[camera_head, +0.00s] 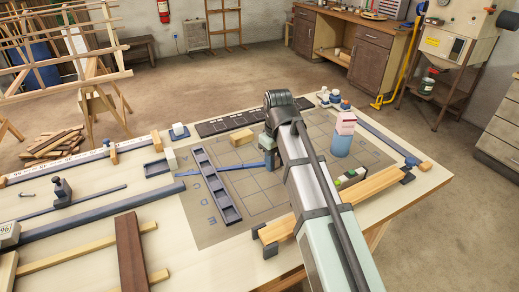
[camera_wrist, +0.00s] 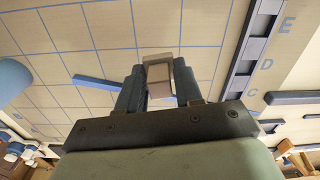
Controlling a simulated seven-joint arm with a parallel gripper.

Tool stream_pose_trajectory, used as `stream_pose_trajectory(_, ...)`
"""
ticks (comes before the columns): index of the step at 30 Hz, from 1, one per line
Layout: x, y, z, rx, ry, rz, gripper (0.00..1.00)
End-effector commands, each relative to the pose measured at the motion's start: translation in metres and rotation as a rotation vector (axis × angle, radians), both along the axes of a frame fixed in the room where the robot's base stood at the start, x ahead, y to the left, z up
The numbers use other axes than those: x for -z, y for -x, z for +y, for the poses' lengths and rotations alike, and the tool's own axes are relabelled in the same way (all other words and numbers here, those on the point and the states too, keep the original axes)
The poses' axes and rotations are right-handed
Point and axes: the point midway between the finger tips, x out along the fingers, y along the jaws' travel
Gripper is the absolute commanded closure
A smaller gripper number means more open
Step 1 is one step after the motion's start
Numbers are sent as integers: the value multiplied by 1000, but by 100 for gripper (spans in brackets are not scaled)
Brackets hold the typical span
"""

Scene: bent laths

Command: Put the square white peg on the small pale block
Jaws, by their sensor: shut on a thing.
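My gripper (camera_wrist: 159,85) is shut on a pale, square-ended piece, which looks like the square white peg (camera_wrist: 160,72). Its end shows between the dark fingers in the wrist view. In the head view my gripper (camera_head: 269,160) is low over the gridded mat and mostly behind my arm; the peg cannot be made out there. A small cream block (camera_head: 171,159) stands left of the long dark tray. A tan block (camera_head: 241,137) lies at the mat's far side. I cannot tell for sure which is the small pale block.
A blue cylinder (camera_head: 340,144) with a pink block (camera_head: 346,122) on top stands right of my arm. A long compartmented tray (camera_head: 216,187) lies left of my gripper. A flat blue strip (camera_head: 222,169) lies on the mat (camera_head: 215,231). Wooden bars lie at the front.

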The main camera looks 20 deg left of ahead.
Motion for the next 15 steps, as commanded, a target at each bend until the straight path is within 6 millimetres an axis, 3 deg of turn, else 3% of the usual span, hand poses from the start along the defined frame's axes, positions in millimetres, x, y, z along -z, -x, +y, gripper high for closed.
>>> stream_pose_trajectory(5, -8, -36, 46, -29, 5, 9, 94)
stream_pose_trajectory(15, -26, -131, 137, -45, 10, 16, 94)
